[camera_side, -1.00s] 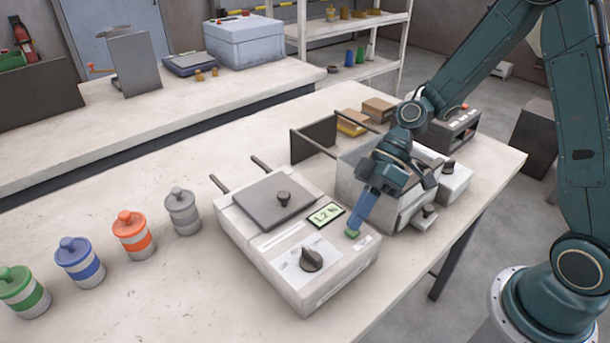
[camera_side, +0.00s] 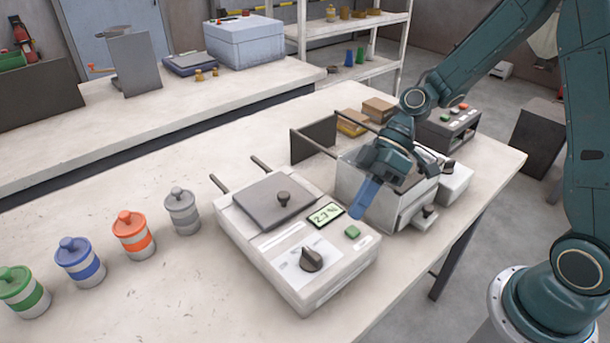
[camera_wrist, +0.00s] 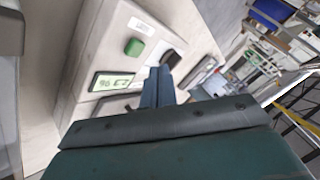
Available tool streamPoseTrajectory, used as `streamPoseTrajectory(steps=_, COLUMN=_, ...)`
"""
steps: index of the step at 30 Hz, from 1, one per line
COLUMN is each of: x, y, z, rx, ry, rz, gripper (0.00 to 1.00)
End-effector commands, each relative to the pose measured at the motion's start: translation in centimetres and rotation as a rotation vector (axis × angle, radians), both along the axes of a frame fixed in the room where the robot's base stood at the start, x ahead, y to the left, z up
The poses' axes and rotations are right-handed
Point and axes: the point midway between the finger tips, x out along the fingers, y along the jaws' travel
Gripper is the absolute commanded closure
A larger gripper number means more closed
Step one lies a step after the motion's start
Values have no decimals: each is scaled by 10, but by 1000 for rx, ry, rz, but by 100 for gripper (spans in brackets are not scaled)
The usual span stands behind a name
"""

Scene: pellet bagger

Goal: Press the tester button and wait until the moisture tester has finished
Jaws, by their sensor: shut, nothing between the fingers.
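The moisture tester (camera_side: 270,255) is a white box on the bench with a grey lid (camera_side: 278,200), a black dial (camera_side: 312,259) and a lit green display (camera_side: 326,214) that seems to read "2.7 %". Its green button (camera_side: 352,231) is uncovered. My gripper (camera_side: 358,213), with blue fingers, is shut and empty just above and behind the button, apart from it. In the wrist view the button (camera_wrist: 134,47) and the lit display (camera_wrist: 113,82) lie beyond my fingertips; the reading there is sideways.
Canisters with green (camera_side: 22,290), blue (camera_side: 78,260), orange (camera_side: 133,233) and grey (camera_side: 182,210) lids stand left of the tester. A white machine (camera_side: 365,190) stands close behind it, under my arm. The bench front left of the tester is clear.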

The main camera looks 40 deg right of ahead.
Motion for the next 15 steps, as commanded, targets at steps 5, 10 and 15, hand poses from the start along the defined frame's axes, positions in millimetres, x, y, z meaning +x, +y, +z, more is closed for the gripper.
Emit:
streamPoseTrajectory(steps=5, x=0, y=0, z=13, rx=0, ry=-4, rz=1, gripper=100)
streamPoseTrajectory(steps=10, x=0, y=0, z=25, rx=-1, ry=-2, rz=1, gripper=100)
streamPoseTrajectory(steps=15, x=0, y=0, z=32, rx=-1, ry=-1, rz=0, gripper=100)
